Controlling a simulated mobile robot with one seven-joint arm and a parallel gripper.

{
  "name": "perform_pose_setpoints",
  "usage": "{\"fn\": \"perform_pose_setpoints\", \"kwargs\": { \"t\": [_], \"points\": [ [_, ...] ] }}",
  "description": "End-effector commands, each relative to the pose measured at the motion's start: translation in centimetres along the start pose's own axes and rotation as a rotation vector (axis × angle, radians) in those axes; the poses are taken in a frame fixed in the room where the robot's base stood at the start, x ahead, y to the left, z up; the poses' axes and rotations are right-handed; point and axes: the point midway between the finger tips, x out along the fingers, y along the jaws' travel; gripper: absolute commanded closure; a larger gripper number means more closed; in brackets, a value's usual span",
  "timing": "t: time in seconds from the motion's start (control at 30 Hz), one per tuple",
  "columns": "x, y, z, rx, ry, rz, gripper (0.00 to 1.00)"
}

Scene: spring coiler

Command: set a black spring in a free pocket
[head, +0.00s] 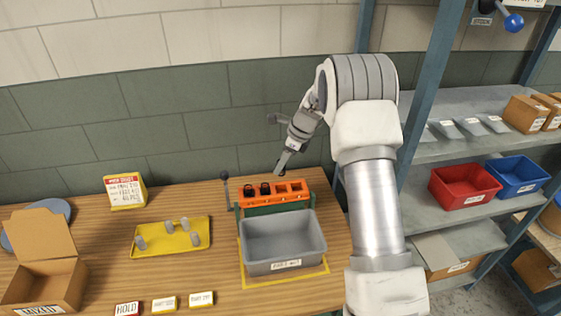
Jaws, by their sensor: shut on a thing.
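An orange pocket block (273,201) sits on a green coiler at the back of the bench. Its two left pockets hold black springs, a left one (249,190) and a right one (265,188). Its two right pockets, the inner one (281,189) and the outer one (296,187), look empty. My gripper (281,167) is above and behind the block, tilted down to the left and apart from it. It is shut on a small dark thing that looks like a black spring, mostly hidden by the fingers.
A grey bin (283,269) stands directly in front of the coiler. A dark lever (225,183) rises at its left. A yellow tray (140,251) with several grey springs lies left. An open cardboard box (58,286) is far left. Shelves with red (464,186) and blue bins (518,176) stand right.

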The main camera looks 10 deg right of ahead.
Motion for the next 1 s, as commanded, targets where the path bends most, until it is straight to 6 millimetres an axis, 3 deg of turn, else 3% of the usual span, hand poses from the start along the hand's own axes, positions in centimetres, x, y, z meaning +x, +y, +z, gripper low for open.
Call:
{"fn": "perform_pose_setpoints", "kwargs": {
  "t": [1.0],
  "points": [
    [6.8, 0.0, -2.8, 0.0, 0.0, 0.001, 1.0]
  ]
}}
